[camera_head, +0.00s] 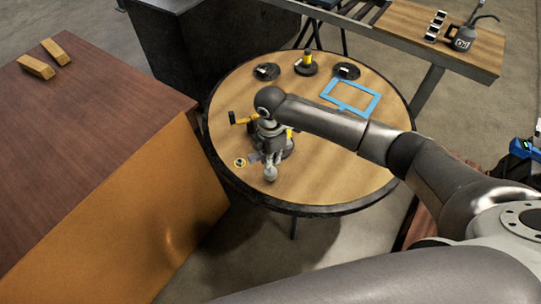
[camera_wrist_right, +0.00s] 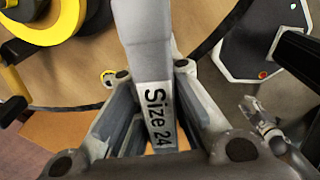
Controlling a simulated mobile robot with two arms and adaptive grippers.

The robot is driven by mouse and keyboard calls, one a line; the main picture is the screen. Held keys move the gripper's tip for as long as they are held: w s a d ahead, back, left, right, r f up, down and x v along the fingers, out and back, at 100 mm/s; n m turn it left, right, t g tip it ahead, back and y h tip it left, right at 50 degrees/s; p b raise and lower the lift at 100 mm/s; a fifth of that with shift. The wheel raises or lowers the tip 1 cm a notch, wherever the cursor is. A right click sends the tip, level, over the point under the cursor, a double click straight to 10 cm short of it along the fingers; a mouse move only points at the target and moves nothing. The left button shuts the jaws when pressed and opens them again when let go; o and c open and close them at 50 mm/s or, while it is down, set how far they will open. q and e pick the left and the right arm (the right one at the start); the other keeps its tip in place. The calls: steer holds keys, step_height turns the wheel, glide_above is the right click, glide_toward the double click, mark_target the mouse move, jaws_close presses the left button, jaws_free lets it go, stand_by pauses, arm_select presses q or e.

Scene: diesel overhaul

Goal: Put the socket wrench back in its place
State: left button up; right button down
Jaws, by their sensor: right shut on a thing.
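The socket wrench (camera_wrist_right: 155,105) is a grey metal bar with a "Size 24" label, seen close up in the right wrist view. My right gripper (camera_wrist_right: 152,70) is shut on it, with a finger on each side of the bar. The wrench's far end runs out of the top of that view. In the head view my right gripper (camera_head: 270,160) is over the near left part of the round table (camera_head: 330,180). The wrench is hard to tell apart from the gripper there. My left gripper is not in view.
A yellow-handled tool (camera_head: 240,119) and a small yellow ring (camera_head: 240,162) are close to the gripper. Black discs (camera_head: 266,72), a yellow-topped black stand (camera_head: 307,64) and a blue frame (camera_head: 350,95) are farther back. A brown cabinet (camera_head: 90,130) stands left. The table's right side is clear.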

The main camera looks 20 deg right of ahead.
steer(key=shift+f+b, duration=0.35)
steer(key=shift+f, duration=0.55)
steer(key=c, duration=1.5)
jaws_free()
steer(key=shift+o, duration=0.2)
steer(key=o, duration=0.5)
steer(key=shift+o, duration=0.2)
step_height(320, 180, up, 9)
steer(key=p, duration=0.9)
